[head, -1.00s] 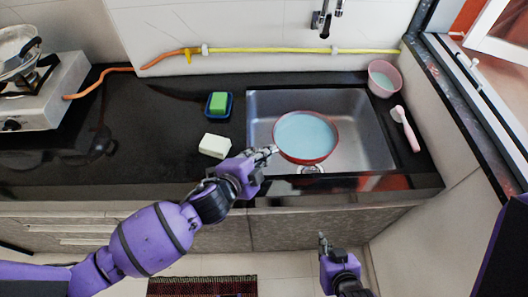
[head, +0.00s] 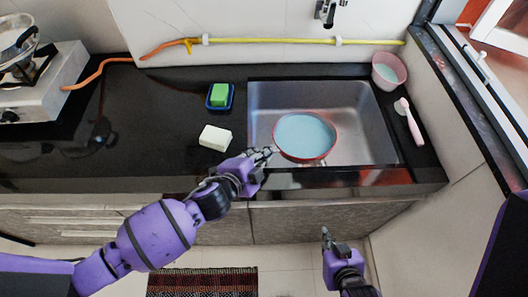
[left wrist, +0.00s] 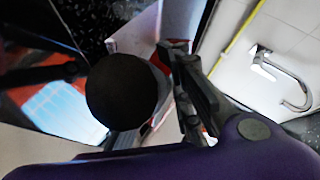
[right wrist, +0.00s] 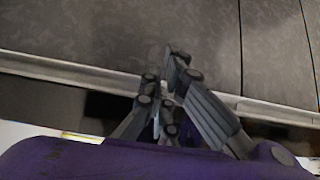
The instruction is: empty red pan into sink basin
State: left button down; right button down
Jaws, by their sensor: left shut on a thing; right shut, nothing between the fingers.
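The red pan (head: 332,150) has a red rim and a pale blue inside; I cannot tell whether the blue is liquid. It is over the front middle of the steel sink basin (head: 372,122) and looks about level. My left gripper (head: 266,155) is shut on the pan at its left side, and the fingers hide the gripped part. The left wrist view shows the gripper's dark fingers (left wrist: 190,85), but the pan is not clear there. My right gripper (head: 325,234) is shut and empty in front of the cabinet, below the counter edge. Its closed fingers show in the right wrist view (right wrist: 165,95).
A white block (head: 215,137) and a green sponge in a blue dish (head: 219,96) lie left of the sink. A pink bowl (head: 389,70) and a pink-handled brush (head: 410,122) are to its right. The faucet (head: 328,10) is above the back. A stove (head: 45,85) stands far left.

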pick_arm(q)
jog(key=shift+r, duration=0.1)
jog(key=shift+r+p, duration=0.25)
jog(key=shift+p, duration=0.1)
pick_arm(e)
jog(key=shift+w+a+r, duration=0.4)
jog(key=shift+w, duration=0.1)
pick_arm(q)
jog(key=shift+w+g, duration=0.1)
jog(key=shift+g, duration=0.2)
jog(key=shift+n, duration=0.3)
pick_arm(e)
jog(key=shift+s+a+f, duration=0.1)
jog(key=shift+s+f, duration=0.05)
pick_arm(q)
jog(key=shift+d, duration=0.1)
jog(key=shift+r+g, duration=0.1)
jog(key=shift+g, duration=0.2)
pick_arm(e)
jog(key=shift+d, duration=0.25)
pick_arm(q)
jog(key=shift+w+r+n+g+h, duration=0.15)
jog(key=shift+r+n+g+h, duration=0.15)
jog(key=shift+n, duration=0.1)
pick_arm(e)
jog(key=shift+a, duration=0.1)
